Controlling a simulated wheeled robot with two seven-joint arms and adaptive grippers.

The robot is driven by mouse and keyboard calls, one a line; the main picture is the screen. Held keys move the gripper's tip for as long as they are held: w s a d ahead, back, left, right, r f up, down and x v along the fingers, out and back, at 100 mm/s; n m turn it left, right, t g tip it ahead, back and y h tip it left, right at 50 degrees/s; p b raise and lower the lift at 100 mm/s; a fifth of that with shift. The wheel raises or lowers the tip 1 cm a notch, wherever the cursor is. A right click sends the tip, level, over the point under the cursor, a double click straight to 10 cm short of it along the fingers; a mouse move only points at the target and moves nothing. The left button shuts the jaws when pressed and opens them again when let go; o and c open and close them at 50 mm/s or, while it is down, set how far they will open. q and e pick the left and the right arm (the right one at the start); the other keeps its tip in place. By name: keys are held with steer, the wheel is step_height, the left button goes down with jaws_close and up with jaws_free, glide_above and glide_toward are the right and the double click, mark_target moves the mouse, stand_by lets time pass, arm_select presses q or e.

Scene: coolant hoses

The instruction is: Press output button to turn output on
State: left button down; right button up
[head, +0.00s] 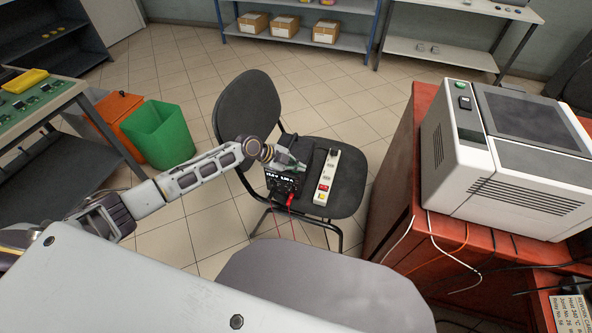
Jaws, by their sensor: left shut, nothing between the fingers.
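A small black power supply (284,184) with a lit white digital readout sits on the seat of a dark office chair (345,190). Red leads plug into its front and hang down over the seat edge. My left gripper (299,165) is shut and empty, with its tips right at the top of the power supply. I cannot tell whether the tips touch it. The output button is too small to make out, and my gripper covers part of the unit. My right gripper is not in view.
A white power strip (327,176) with a red switch lies beside the power supply. A red bench (398,200) with a white machine (505,150) stands at right. A green bin (158,135) and an orange bin (113,112) stand at left. A grey rounded surface (325,290) is in front.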

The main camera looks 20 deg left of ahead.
mark_target(297, 172)
arm_select(q)
steer(key=shift+r, duration=0.6)
steer(key=shift+p, duration=0.3)
steer(key=shift+r+p, duration=1.75)
steer(key=shift+r, duration=1.25)
